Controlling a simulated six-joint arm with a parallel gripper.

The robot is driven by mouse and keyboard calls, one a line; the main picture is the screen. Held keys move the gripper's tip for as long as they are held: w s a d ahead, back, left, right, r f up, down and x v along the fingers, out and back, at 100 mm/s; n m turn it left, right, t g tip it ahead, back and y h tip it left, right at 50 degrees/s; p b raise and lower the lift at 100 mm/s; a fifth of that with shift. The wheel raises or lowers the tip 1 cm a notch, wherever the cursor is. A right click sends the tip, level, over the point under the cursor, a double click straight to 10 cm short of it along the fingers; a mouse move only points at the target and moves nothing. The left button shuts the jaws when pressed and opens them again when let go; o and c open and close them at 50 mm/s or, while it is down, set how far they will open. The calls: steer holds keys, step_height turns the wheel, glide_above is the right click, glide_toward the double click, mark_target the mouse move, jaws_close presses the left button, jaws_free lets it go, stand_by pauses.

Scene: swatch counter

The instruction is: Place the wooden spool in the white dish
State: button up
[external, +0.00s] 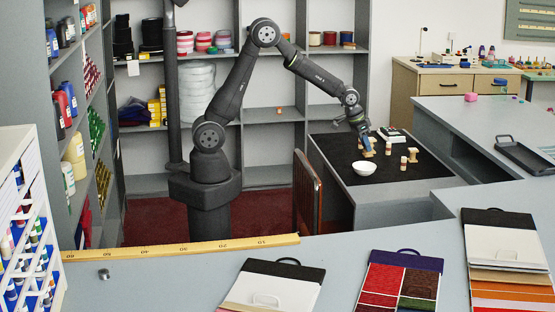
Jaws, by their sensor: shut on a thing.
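My gripper (367,149) is low over the black mat at the right, pointing down. It is shut on a wooden spool (370,154), which shows as a small tan shape under the fingers. I cannot tell whether the spool touches the mat. The white dish (365,170) is a round, shallow bowl on the mat, just in front of my gripper and the spool. No object is visible in it, though its inside is small in this view.
Several small tan and reddish pieces, some spool-shaped, stand right of the dish, including one spool (413,155). A dark green and white box (393,135) lies behind. Bare black mat (338,152) lies left of the dish. A wooden chair (308,195) stands beside the counter.

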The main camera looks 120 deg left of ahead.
steer(key=d, duration=0.4)
steer(key=s+a+f, duration=0.1)
steer(key=a+f, duration=0.1)
steer(key=a, duration=0.1)
steer(key=s+a+f, duration=0.2)
steer(key=a, duration=0.2)
steer(key=s+a+f, duration=0.1)
steer(key=a+f, duration=0.2)
steer(key=shift+s+a, duration=0.15)
steer(key=shift+s, duration=0.15)
steer(key=shift+a+f, duration=0.1)
steer(key=shift+f, duration=2)
steer(key=shift+f, duration=0.2)
steer(key=o, duration=0.7)
steer(key=v, duration=1.2)
steer(key=shift+s+r, duration=0.1)
steer(key=shift+r, duration=0.1)
